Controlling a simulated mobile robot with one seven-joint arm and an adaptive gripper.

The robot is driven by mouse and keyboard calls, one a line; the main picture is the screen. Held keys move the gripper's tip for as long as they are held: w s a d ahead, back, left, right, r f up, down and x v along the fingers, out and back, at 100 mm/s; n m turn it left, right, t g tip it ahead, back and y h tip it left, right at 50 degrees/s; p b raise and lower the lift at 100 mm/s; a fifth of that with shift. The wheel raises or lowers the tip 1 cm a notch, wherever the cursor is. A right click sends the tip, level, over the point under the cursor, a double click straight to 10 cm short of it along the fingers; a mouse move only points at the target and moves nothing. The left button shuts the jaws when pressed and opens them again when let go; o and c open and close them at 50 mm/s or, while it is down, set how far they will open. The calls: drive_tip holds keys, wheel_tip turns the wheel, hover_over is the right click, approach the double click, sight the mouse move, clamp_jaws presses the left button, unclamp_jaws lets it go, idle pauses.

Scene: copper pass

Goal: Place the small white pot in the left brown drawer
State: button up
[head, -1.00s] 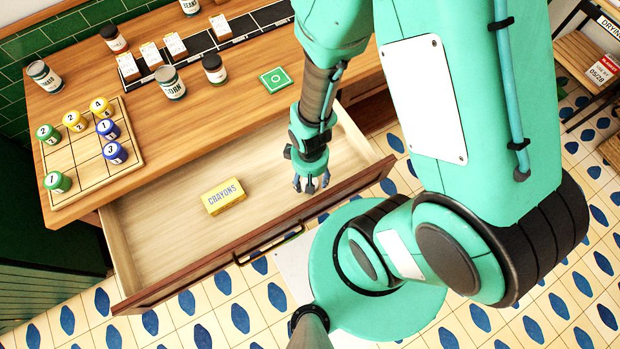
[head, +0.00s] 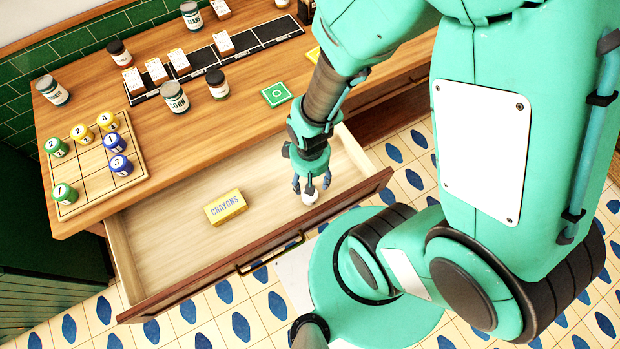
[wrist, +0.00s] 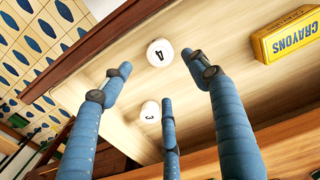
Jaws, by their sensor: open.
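The brown drawer (head: 165,245) stands open below the counter, with a pale wooden inside. My gripper (head: 311,187) is over the right part of this drawer, its three blue fingers pointing down and spread. A small white pot (head: 309,198) shows just below the fingertips. In the wrist view, my open gripper (wrist: 160,78) has two white round pots near its fingers. One marked 4 (wrist: 159,52) is between and beyond the upper fingertips; one marked 3 (wrist: 150,112) is beside the lower finger. I cannot tell which one the head view shows.
A yellow crayons box (head: 226,207) lies in the drawer's middle; drawer floor to its left is clear. On the counter stand a wooden grid board (head: 85,172) with several numbered pots, dark-lidded jars (head: 174,97), a black rack (head: 265,33) and a green card (head: 277,94).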

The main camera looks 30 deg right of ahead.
drive_tip(key=shift+r, duration=0.1)
drive_tip(key=w+r+m+t, duration=0.1)
drive_tip(key=w+r+t, duration=0.35)
drive_tip(key=r, duration=1.35)
drive_tip(key=s+r, duration=0.2)
drive_tip(key=r, duration=0.9)
drive_tip(key=s+r+m+t, duration=0.1)
drive_tip(key=s+r, duration=0.1)
drive_tip(key=r, duration=0.8)
drive_tip(key=shift+d+r, duration=0.3)
drive_tip(key=shift+r, duration=0.1)
